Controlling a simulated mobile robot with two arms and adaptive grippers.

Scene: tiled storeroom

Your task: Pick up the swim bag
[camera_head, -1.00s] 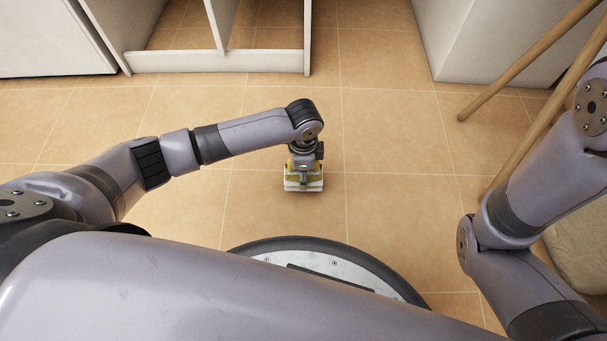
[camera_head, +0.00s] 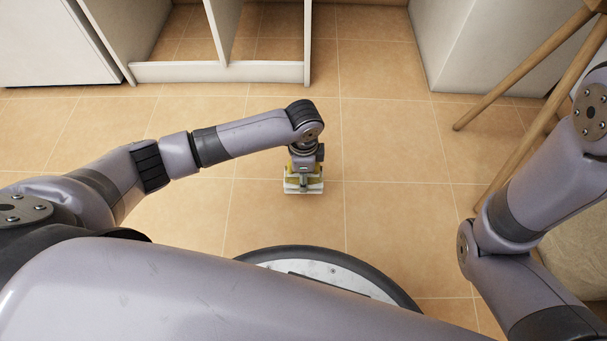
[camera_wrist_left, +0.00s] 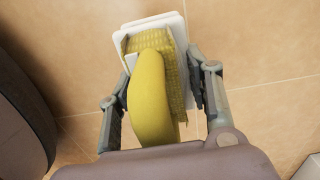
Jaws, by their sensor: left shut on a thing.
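The swim bag (camera_head: 304,189) is a small yellow and white thing below my left gripper (camera_head: 304,178), near the middle of the head view. In the left wrist view the swim bag (camera_wrist_left: 150,98) shows a smooth curved yellow part, yellow mesh-like sides and white flat panels at its far end. My left gripper (camera_wrist_left: 162,92) is shut on it, with one finger on each side. Whether its underside touches the floor cannot be told. My right arm shows at the right, but its gripper is out of view.
A white open cabinet (camera_head: 220,72) stands at the back. A white box-like unit (camera_head: 490,45) is at the back right. Wooden legs (camera_head: 525,68) slant in at the right, near a beige rounded thing (camera_head: 575,245). The tiled floor (camera_head: 395,140) around the bag is clear.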

